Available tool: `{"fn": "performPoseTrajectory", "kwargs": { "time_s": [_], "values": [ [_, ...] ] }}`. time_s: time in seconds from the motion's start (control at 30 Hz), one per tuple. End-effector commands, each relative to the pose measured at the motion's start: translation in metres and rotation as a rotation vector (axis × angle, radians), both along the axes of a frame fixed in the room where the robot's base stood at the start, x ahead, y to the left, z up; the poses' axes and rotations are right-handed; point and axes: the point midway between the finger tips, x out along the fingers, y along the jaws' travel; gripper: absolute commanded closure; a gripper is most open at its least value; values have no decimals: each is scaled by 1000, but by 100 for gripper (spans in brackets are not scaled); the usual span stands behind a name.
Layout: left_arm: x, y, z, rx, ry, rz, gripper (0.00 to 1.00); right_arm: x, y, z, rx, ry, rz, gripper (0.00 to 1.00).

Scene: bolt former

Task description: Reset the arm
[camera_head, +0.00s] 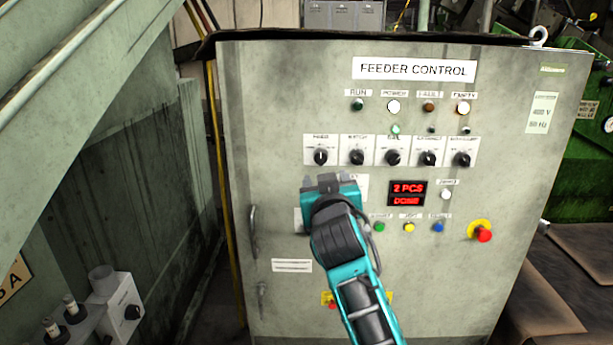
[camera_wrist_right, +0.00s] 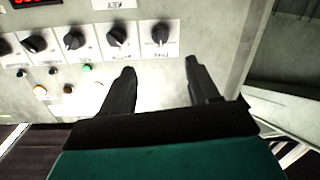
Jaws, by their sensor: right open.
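My right arm, teal and black, reaches up from the bottom in the head view, and its gripper (camera_head: 330,183) is in front of the feeder control cabinet (camera_head: 450,290). In the right wrist view the two dark fingers of the right gripper (camera_wrist_right: 160,80) stand apart with nothing between them. A row of black rotary knobs shows beyond the fingertips, with the end knob (camera_wrist_right: 160,33) just past the gap. I cannot tell whether the fingers touch the panel. My arm hides part of the panel's lower left. My left gripper is not in view.
The panel has a red display (camera_head: 407,194) reading "2 PCS DOSE", a row of knobs (camera_head: 392,157), small coloured buttons and a red emergency stop (camera_head: 484,235). A door handle (camera_head: 253,232) sticks out at left. A small grey box (camera_head: 121,310) stands lower left.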

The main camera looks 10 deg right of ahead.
Motion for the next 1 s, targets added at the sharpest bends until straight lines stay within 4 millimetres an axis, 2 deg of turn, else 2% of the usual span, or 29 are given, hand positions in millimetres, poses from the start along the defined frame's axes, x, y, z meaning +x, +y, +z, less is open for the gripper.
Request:
{"fn": "performPoseTrajectory", "kwargs": {
  "time_s": [0.07,0.17,0.27,0.37,0.4,0.5,0.57,0.7,0.8,0.9,1.0],
  "values": [
    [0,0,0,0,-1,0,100,0,0,-3,0,3,2,40],
    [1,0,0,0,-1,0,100,-5,0,-24,-4,33,19,40],
    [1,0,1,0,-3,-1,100,-19,1,-69,-9,95,61,40],
    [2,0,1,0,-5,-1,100,-45,3,-130,-9,177,122,40],
    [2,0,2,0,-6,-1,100,-59,4,-154,-7,211,148,40],
    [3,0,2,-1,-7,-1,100,-97,6,-209,8,289,208,40],
    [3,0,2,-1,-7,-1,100,-124,7,-238,21,335,241,40],
    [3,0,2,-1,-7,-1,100,-190,7,-296,59,433,306,40],
    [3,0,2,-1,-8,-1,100,-234,7,-323,89,486,339,40],
    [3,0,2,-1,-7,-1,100,-266,7,-339,113,524,357,40],
    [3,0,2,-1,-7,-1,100,-285,7,-347,128,543,367,40]
  ]
}}
